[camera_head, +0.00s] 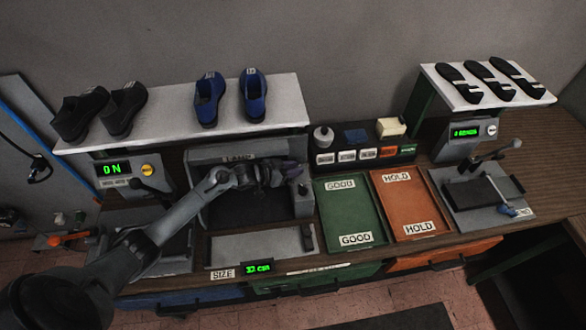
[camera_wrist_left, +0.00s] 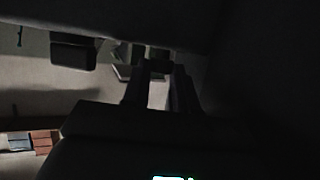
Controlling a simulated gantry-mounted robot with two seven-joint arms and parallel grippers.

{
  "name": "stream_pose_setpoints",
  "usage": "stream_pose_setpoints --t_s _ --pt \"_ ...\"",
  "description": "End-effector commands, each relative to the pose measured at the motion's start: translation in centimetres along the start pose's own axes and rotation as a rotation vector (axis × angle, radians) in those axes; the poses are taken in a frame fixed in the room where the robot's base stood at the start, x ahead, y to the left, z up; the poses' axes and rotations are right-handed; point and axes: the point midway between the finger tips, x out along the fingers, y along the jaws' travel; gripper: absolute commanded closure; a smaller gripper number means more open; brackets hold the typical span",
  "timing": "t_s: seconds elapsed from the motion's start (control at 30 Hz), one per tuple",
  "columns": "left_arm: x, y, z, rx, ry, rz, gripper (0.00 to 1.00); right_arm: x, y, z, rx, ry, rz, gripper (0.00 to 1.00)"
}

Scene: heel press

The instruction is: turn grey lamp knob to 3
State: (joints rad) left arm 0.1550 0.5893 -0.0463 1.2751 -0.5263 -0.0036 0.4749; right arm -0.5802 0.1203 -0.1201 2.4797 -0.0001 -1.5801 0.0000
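The grey lamp housing (camera_head: 205,155), labelled LAMP along its top, stands on the bench under the shoe shelf. A small grey part (camera_head: 293,171) at its right side looks like the knob; its number marks are too small to read. My left gripper (camera_head: 279,174) reaches across the housing's dark opening, its tips close to that part. In the left wrist view, my left gripper (camera_wrist_left: 161,88) shows two dark fingers with a narrow light gap between them. The picture is too dark to tell whether they touch or hold the knob. My right gripper is not in view.
A green GOOD tray (camera_head: 345,200) and an orange HOLD tray (camera_head: 395,195) lie right of the lamp. A row of small boxes (camera_head: 347,156) stands behind them. A white shelf (camera_head: 170,115) with shoes overhangs the lamp. A lever press (camera_head: 470,195) stands at the right.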

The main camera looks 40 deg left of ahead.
Motion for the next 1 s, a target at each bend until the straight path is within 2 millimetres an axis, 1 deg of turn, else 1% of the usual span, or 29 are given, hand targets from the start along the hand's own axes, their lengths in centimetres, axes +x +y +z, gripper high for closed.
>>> stream_pose_setpoints --t_s 0.03,0.07,0.37,0.53,0.63,0.7,0.77,1.0 --pt "0.0 0.0 0.1 0.000 -0.002 0.000 0.67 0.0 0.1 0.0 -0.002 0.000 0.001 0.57" --pt "0.0 0.0 0.1 0.000 -0.002 0.000 0.62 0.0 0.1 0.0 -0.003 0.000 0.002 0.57" --pt "0.0 0.0 0.1 0.000 -0.001 -0.001 0.62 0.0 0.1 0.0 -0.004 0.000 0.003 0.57" --pt "-0.8 -0.1 0.1 0.000 -0.001 -0.002 0.62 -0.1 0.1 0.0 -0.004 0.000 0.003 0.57" --pt "-1.9 0.0 0.1 0.002 -0.002 -0.001 0.62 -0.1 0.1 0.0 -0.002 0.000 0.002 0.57" --pt "-3.0 0.0 0.1 0.002 -0.003 0.000 0.62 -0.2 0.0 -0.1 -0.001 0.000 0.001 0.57" --pt "-3.9 0.0 0.7 0.002 -0.005 0.000 0.62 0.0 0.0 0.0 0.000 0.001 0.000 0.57" --pt "-8.2 0.1 2.5 0.002 -0.005 0.000 0.62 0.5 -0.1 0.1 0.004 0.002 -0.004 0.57"
